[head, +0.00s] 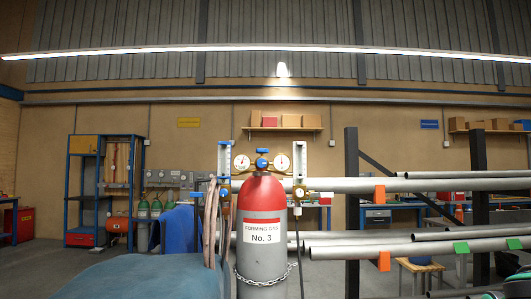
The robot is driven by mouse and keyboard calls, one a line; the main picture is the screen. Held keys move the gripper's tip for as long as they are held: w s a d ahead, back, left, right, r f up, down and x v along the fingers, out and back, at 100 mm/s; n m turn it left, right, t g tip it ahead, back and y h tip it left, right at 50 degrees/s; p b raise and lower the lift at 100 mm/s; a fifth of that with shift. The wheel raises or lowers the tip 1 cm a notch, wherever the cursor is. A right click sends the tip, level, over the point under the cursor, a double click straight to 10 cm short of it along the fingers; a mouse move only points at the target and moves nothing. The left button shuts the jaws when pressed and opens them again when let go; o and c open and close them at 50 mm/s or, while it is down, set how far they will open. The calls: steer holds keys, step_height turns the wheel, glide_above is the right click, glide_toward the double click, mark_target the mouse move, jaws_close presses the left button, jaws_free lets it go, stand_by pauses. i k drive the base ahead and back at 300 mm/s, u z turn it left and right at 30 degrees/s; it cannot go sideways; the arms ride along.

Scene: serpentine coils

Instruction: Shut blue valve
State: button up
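A gas cylinder (263,255) with a red top and a label reading "FORMING GAS No. 3" stands upright near the middle of the head view. A regulator with two round gauges, left gauge (241,162) and right gauge (282,163), sits on its top. A blue valve knob (262,152) shows between the gauges, with more blue just below it. Smaller blue parts show at the foot of the left flowmeter (224,191). I cannot tell whether the blue valve is open or closed.
A chain (262,281) goes round the cylinder, and hoses (209,225) hang at its left. A blue-grey covered shape (130,275) fills the lower left. A rack with long pipes (420,185) stands at the right. A blue shelf frame (84,190) stands at the back left.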

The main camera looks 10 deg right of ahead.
mark_target(261, 150)
steer(key=u, duration=0.1)
steer(key=i, duration=0.95)
steer(key=z, duration=0.1)
